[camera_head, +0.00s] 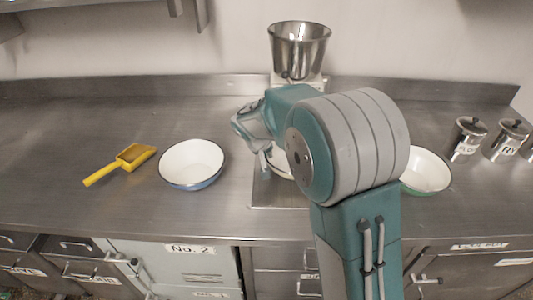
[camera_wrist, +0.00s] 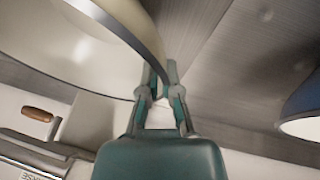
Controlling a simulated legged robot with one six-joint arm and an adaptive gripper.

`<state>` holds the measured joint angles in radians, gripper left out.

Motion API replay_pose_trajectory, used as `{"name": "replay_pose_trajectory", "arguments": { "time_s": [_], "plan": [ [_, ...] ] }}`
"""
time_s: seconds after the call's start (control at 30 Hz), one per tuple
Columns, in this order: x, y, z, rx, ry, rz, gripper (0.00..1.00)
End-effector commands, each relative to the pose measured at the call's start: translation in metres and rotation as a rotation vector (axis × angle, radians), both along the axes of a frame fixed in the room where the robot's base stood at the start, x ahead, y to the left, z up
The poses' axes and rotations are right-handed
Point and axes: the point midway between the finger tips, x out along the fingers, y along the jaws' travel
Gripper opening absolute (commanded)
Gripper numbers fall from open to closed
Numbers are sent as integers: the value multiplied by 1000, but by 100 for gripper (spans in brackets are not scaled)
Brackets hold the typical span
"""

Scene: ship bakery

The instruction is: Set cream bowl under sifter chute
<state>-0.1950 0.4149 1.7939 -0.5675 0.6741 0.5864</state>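The cream bowl (camera_wrist: 105,62) fills the upper left of the wrist view, with a dark band along its rim. My gripper (camera_wrist: 160,76) has its fingers close together on either side of this rim and looks shut on it. In the head view, part of the cream bowl (camera_head: 281,167) shows beside my arm, over the metal plate in front of the sifter (camera_head: 299,50). The sifter has a shiny hopper; my arm hides its chute and most of the bowl. I cannot tell whether the bowl rests on the plate.
A blue-rimmed bowl (camera_head: 192,163) stands to the left, beside a yellow scoop (camera_head: 131,157). A green-rimmed bowl (camera_head: 427,172) is partly behind my arm at right. Labelled metal canisters (camera_head: 467,138) stand at the far right. The steel counter (camera_head: 70,125) is clear at the back left.

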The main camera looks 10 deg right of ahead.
Motion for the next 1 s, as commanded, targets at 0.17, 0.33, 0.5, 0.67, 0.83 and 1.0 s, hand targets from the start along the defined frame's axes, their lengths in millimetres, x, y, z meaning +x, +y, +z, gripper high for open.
{"name": "replay_pose_trajectory", "arguments": {
  "time_s": [0.17, 0.33, 0.5, 0.67, 0.83, 1.0],
  "plan": [
    [0, 0, 0, 0, 1, 0, 43],
    [0, 0, 0, 0, 1, 0, 43],
    [-1, 1, 5, 1, -1, 1, 43],
    [-10, 8, 28, 2, -5, 0, 43],
    [-24, 18, 60, 2, -4, 1, 43],
    [-36, 27, 88, 2, -2, 1, 43]
  ]
}}
